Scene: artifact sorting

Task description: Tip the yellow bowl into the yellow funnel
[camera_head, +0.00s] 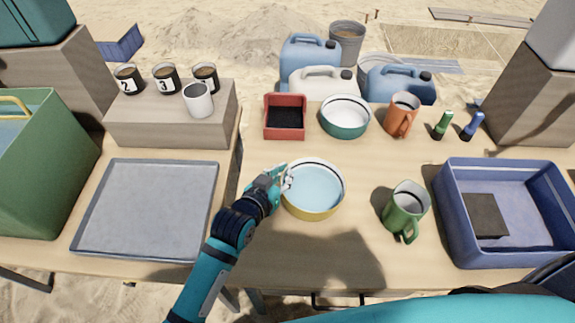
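The yellow bowl (313,209) stands upright on the table in front of me, with a pale blue inside that looks like liquid or a plain lining. My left gripper (286,179) is at the left side of its rim, with the fingertips touching or very close to it. I cannot tell whether the fingers are closed on the rim. I see no yellow funnel in this view. My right gripper is not in view.
A green mug (404,208) stands right of the bowl, near a blue bin (452,224). Behind are a red tray (285,133), a green-and-white bowl (345,130) and an orange mug (401,122). A grey tray (150,207) lies left.

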